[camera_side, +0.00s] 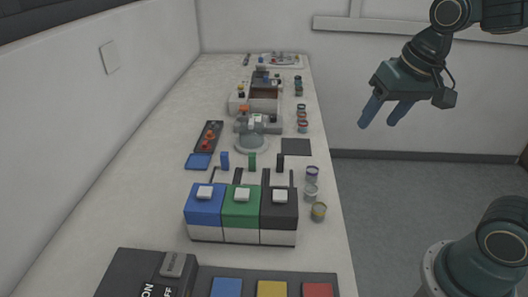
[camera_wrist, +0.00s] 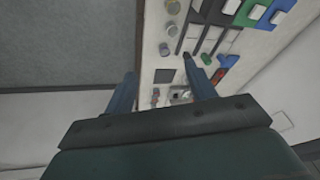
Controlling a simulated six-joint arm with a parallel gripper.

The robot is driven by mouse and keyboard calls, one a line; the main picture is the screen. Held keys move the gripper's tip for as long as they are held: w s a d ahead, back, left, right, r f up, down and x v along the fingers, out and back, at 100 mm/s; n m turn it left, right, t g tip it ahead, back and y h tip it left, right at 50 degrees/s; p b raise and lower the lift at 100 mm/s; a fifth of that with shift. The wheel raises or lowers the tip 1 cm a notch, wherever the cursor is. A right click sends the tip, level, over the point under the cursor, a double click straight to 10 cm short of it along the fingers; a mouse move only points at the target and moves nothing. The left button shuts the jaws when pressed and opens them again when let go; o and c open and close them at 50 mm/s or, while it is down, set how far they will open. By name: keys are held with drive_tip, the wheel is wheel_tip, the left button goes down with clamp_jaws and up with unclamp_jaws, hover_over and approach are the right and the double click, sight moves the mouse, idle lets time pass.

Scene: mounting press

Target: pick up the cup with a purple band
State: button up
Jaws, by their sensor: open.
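The cup with a purple band (camera_side: 312,173) appears to be the farthest of a row of three small cups along the counter's right edge in the side view. In the wrist view it seems to be the lowest cup of the row (camera_wrist: 164,49). The band's colour is hard to make out at this size. My gripper (camera_side: 378,120) is open and empty, high in the air, to the right of the counter and apart from the cups. In the wrist view its two fingers (camera_wrist: 160,68) are spread wide.
A grey cup (camera_side: 311,191) and a yellow-banded cup (camera_side: 319,211) stand nearer in the same row. Blue, green and black dispenser blocks (camera_side: 241,207) stand left of them. A dark square pad (camera_side: 296,147) lies beyond. More small cups (camera_side: 302,117) line the edge farther back.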

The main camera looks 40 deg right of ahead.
drive_tip(key=w+d+f+m+g, duration=0.2)
drive_tip(key=w+f+m, duration=0.25)
drive_tip(key=w, duration=0.45)
drive_tip(key=m+g, duration=0.2)
drive_tip(key=m, duration=0.3)
hover_over(312, 170)
drive_tip(key=s+a, duration=0.1)
wheel_tip(312, 170, down, 8)
drive_tip(key=shift+a+r, duration=0.15)
drive_tip(key=shift+s+f, duration=0.1)
drive_tip(key=shift+f, duration=4.2)
drive_tip(key=shift+f, duration=2.6)
